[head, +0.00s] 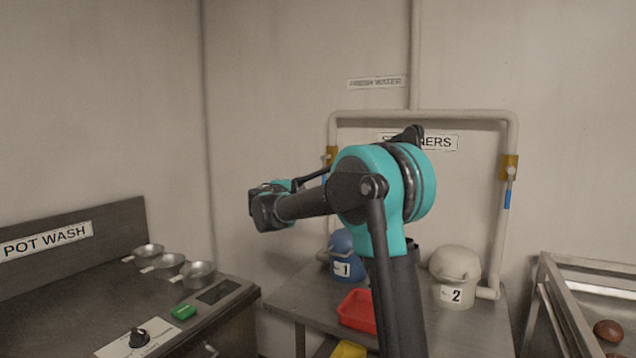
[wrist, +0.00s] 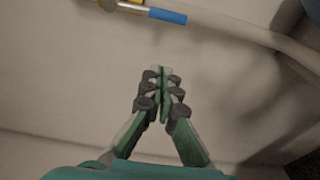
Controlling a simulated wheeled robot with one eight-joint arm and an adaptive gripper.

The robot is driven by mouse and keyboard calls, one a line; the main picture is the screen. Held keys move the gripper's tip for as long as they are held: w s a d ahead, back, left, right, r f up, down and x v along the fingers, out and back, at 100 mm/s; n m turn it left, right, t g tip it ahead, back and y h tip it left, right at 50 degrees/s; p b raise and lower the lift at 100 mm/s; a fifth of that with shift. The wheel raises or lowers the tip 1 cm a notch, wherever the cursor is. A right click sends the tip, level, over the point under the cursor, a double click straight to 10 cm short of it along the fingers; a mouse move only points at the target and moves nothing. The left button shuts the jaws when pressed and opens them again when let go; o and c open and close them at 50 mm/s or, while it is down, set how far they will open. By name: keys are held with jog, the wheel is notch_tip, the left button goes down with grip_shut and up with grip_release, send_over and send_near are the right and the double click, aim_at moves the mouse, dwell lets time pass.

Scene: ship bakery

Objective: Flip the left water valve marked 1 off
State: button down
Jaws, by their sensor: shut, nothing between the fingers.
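The left valve is a brass body (head: 331,154) on the left vertical pipe, above the blue pot marked 1 (head: 342,262). Its blue lever is mostly hidden behind my arm in the head view. In the wrist view the blue lever (wrist: 167,16) shows at the top, lying roughly along the pale pipe (wrist: 235,30). My gripper (wrist: 162,72) is shut and empty in front of the wall. In the wrist picture its fingertips sit below the lever, with a visible gap between them. Contact with the wall cannot be told.
The right valve (head: 510,167) has its blue lever hanging down along its pipe, above the white pot marked 2 (head: 456,276). A red tray (head: 357,311) is on the metal table below. A pot wash counter (head: 165,300) stands left and a metal-framed bin (head: 572,318) right.

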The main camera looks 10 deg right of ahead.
jog(key=w+d, duration=0.6)
jog(key=d, duration=0.1)
jog(key=shift+d, duration=0.25)
dwell(0.5)
